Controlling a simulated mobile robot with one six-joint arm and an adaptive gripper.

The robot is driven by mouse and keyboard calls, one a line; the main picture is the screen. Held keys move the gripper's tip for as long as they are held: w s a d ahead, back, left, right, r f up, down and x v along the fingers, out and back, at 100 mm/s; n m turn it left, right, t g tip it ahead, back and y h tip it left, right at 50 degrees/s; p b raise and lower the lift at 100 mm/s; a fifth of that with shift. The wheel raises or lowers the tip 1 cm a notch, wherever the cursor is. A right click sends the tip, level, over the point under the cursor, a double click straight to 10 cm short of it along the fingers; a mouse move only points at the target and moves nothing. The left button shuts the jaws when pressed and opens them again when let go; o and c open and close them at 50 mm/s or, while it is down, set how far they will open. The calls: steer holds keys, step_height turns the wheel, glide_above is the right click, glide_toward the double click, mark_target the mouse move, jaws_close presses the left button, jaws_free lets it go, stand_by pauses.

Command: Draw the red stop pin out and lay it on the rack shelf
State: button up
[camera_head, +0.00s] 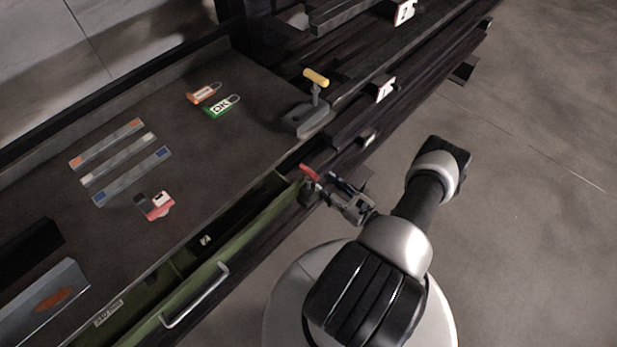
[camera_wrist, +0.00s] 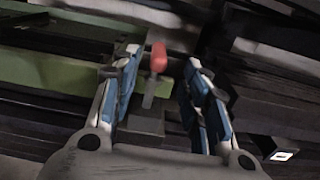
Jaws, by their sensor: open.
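The red stop pin (camera_head: 309,171) stands at the front edge of the bench, beside the end of the green drawer. In the wrist view the pin (camera_wrist: 158,58) shows a red rounded handle above a grey shank, and a dark block lies below it. My gripper (camera_head: 322,185) is at the pin, reaching in from the lower right. In the wrist view my gripper (camera_wrist: 160,68) is open, with one blue-lined finger on each side of the pin. A gap shows between the pin and each finger. Which surface is the rack shelf is unclear.
A green drawer (camera_head: 176,302) with a metal handle (camera_head: 196,296) stands partly open. On the grey bench top (camera_head: 240,150) lie orange and green tags (camera_head: 221,106), several flat strips (camera_head: 117,157) and a red-and-white item (camera_head: 158,208). A yellow-handled lever (camera_head: 316,78) stands on a grey base.

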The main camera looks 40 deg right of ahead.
mark_target(309, 170)
steer(key=w, duration=0.3)
steer(key=w+b, duration=0.1)
steer(key=w, duration=0.2)
steer(key=w+a+b, duration=0.1)
steer(key=w, duration=0.2)
steer(key=shift+f, duration=0.1)
steer(key=shift+d, duration=0.1)
steer(key=shift+c, duration=0.2)
jaws_close()
